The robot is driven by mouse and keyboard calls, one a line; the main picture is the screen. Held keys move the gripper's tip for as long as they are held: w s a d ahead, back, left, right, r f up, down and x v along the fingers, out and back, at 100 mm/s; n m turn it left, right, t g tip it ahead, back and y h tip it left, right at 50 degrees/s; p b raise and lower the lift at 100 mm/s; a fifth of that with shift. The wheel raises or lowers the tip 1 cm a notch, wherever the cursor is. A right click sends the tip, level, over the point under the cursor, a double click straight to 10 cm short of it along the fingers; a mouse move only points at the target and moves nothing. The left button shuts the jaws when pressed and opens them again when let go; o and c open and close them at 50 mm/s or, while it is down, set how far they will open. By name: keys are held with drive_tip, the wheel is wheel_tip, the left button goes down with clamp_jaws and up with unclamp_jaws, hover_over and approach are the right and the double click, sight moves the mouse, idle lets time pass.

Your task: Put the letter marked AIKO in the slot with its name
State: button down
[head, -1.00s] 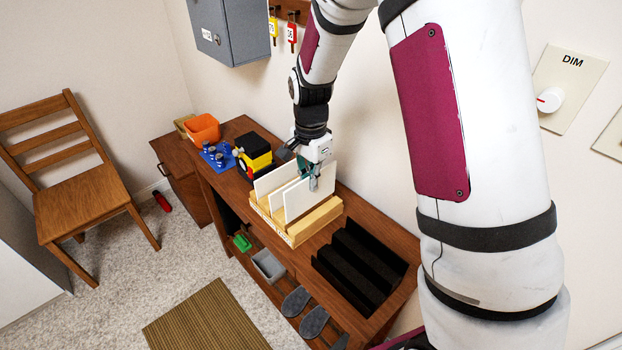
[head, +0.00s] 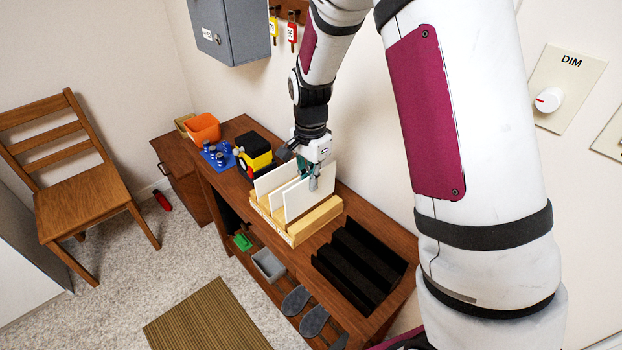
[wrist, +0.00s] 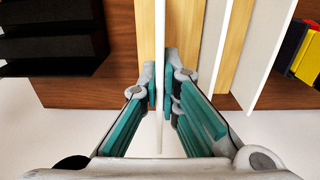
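Several white letters stand upright in a light wooden rack (head: 318,219) on the brown hutch; no name on them can be read. My gripper (head: 315,182) is over the rack at its right-hand letter (head: 298,203). In the wrist view, my gripper's fingertips (wrist: 160,92) are closed in on both sides of this letter (wrist: 160,30), seen edge-on. The letter still stands in the rack. The other letters (wrist: 213,35) are to the right there. A label strip runs along the rack's front, too small to read. A black slotted holder (head: 352,272) is to the right of the rack.
A black and yellow object (head: 256,158) stands close left of the rack, with a blue tray (head: 217,154) and an orange bin (head: 203,128) beyond. A grey box (head: 232,30) hangs on the wall above. Bare wood lies between rack and black holder.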

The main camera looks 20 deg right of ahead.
drive_tip(key=shift+f+b, duration=0.65)
drive_tip(key=shift+f, duration=1.35)
idle(1.1)
drive_tip(key=c, duration=1.7)
unclamp_jaws()
drive_tip(key=shift+o, duration=0.5)
drive_tip(key=shift+o, duration=1.4)
drive_tip(key=shift+r+p, duration=1.15)
drive_tip(key=shift+r, duration=1.4)
